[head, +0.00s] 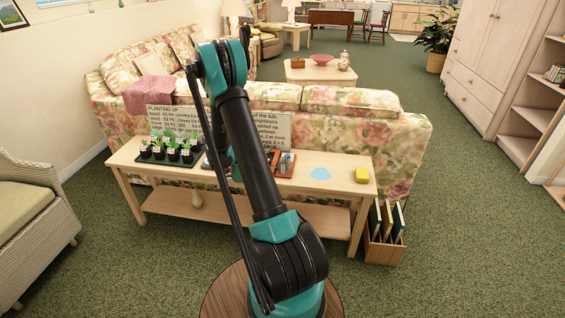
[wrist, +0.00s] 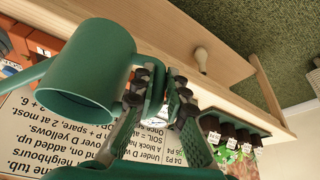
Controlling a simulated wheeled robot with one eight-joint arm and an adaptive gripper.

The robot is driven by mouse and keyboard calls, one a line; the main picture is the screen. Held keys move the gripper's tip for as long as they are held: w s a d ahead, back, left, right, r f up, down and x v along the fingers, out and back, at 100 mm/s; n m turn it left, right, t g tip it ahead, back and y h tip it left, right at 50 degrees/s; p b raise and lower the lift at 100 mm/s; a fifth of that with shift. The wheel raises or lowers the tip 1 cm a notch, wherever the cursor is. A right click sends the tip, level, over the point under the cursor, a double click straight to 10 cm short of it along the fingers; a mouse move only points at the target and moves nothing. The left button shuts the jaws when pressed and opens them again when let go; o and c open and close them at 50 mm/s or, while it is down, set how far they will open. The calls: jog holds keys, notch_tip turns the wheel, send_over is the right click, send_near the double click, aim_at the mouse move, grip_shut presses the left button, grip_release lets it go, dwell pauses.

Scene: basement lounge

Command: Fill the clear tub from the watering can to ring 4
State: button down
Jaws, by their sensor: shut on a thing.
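In the wrist view the green watering can (wrist: 92,62) is large at the left, its round open end facing the camera and its spout running off the left edge. My gripper (wrist: 165,92) is shut on the can at its right side; the exact place of the grip is partly hidden by the fingers. In the head view my arm hides the gripper and most of the can. I cannot make out the clear tub in either view; the middle of the table behind my arm is hidden. A printed sign (head: 174,119) stands at the table's back, partly covered by my arm.
The wooden table (head: 345,188) holds a tray of potted seedlings (head: 170,153), an orange-red tray (head: 283,165), a blue patch (head: 320,173) and a yellow block (head: 362,174). A flowered sofa (head: 340,110) stands behind. A wooden box of boards (head: 383,250) is at the table's right foot.

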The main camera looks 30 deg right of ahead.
jog(key=shift+r, duration=2.4)
jog(key=shift+s, duration=0.1)
